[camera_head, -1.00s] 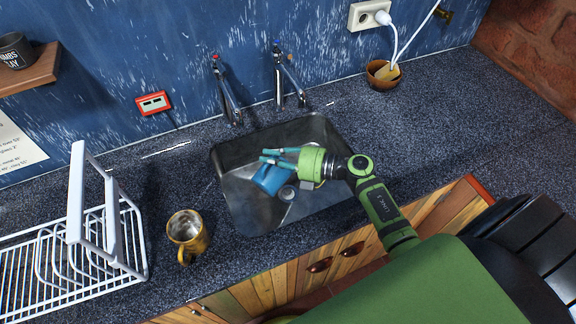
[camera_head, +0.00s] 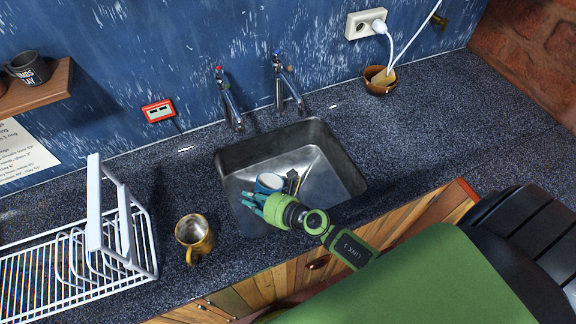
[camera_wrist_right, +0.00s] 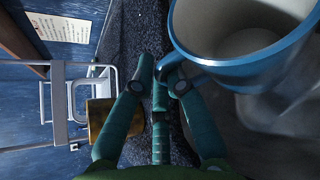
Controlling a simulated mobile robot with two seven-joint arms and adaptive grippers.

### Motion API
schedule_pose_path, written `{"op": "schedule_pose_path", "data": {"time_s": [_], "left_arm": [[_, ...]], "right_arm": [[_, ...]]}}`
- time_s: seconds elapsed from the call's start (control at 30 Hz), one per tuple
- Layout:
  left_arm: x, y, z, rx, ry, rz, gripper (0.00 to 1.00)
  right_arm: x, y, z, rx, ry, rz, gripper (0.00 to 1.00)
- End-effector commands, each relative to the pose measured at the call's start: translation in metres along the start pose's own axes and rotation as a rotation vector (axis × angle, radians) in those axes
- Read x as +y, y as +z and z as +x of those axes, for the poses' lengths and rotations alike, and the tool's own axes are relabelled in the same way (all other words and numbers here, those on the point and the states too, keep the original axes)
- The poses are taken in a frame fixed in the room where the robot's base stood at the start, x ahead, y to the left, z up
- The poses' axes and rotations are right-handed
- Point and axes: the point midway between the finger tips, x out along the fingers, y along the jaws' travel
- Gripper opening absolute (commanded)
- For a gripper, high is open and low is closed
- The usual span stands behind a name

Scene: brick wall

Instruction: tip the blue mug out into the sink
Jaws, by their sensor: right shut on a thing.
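The blue mug (camera_head: 269,183) is over the basin of the metal sink (camera_head: 325,184), near its left front part. Its pale inside shows in the head view, with the mouth facing up toward the camera. In the right wrist view the mug (camera_wrist_right: 235,68) shows its blue rim and a pale grey inside with no contents that I can make out. My right gripper (camera_head: 257,199) is at the mug's left front side, shut on its handle. The fingers (camera_wrist_right: 161,75) meet at the handle in the wrist view. My left gripper is out of view.
A yellow-brown mug (camera_head: 194,235) stands on the counter left of the sink, near a white dish rack (camera_head: 130,255). Two taps (camera_head: 232,105) rise behind the sink. A brown bowl (camera_head: 380,80) is at the back right. The counter right of the sink is clear.

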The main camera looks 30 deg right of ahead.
Motion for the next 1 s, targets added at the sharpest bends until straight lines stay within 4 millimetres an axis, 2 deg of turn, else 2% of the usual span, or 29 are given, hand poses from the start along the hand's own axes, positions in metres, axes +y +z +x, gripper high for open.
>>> {"op": "schedule_pose_path", "data": {"time_s": [0.03,0.6,1.0], "left_arm": [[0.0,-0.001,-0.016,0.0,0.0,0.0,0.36],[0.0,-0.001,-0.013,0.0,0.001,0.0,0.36],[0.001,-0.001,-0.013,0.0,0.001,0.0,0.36]], "right_arm": [[0.01,0.008,-0.004,-0.007,-0.011,-0.029,0.0],[0.035,-0.018,0.004,-0.061,-0.15,-0.382,0.0],[0.037,-0.02,0.004,-0.066,-0.166,-0.426,0.0]]}}
